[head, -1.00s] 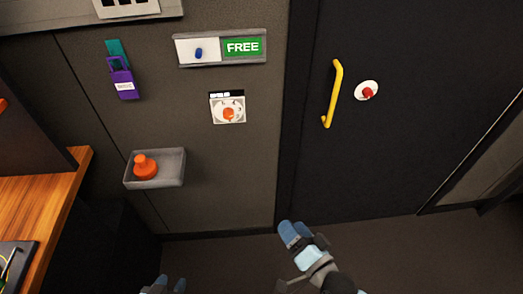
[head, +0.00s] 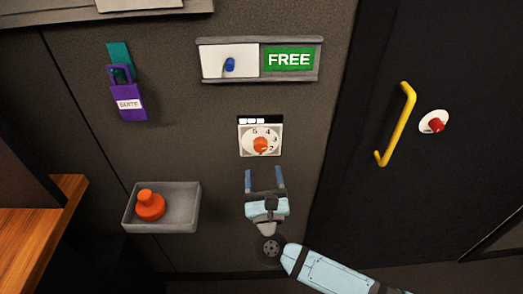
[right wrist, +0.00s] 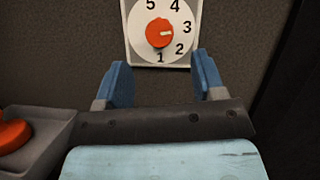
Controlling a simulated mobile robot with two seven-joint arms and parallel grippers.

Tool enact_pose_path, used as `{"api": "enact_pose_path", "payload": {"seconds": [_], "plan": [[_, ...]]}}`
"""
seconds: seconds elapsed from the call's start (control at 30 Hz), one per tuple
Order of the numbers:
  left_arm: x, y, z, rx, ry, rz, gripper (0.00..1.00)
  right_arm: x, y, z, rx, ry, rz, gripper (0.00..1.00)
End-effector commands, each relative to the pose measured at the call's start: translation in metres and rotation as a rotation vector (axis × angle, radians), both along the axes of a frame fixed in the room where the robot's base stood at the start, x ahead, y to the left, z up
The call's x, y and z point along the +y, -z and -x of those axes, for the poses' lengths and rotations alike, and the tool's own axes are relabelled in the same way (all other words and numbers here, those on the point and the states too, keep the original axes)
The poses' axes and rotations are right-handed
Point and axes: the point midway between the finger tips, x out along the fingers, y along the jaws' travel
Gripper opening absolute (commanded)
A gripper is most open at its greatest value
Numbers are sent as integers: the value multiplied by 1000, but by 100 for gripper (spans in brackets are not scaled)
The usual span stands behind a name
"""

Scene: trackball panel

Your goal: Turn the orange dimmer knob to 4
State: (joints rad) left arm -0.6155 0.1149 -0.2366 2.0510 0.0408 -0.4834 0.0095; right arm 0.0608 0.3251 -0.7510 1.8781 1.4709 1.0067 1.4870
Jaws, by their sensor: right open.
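The orange dimmer knob (head: 261,146) sits on a white square dial plate on the grey wall; it also shows in the right wrist view (right wrist: 159,33). In that view the digits 1 to 5 ring it, and its pale mark points right, roughly toward 3. A black strip (head: 274,120) with white lit segments is above the dial. My right gripper (head: 264,178) is open and empty just below the dial, its two blue fingers pointing up; in the right wrist view the fingers (right wrist: 160,82) stand apart below the knob, not touching it. My left gripper is out of view.
A grey tray (head: 184,208) with an orange knobbed object (head: 149,205) is at lower left. A purple padlock-like tag (head: 127,92) hangs upper left. A FREE sign (head: 289,59) with a blue-knobbed slider is above. A door with a yellow handle (head: 396,124) is right.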

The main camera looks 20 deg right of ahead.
Motion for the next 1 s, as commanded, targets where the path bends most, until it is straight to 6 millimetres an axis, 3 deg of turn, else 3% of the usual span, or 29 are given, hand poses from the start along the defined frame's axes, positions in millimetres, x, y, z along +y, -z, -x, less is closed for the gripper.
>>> {"api": "enact_pose_path", "payload": {"seconds": [0.1,0.3,0.73,0.93,1.0], "plan": [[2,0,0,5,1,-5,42,-5,-12,-23,-3,0,3,63],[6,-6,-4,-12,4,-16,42,-10,-21,-48,-2,0,2,63],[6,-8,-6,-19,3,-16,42,-12,-24,-57,-1,1,2,63],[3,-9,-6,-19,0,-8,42,-12,-24,-57,-1,1,2,19],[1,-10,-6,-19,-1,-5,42,-12,-24,-57,-1,1,2,14]]}}
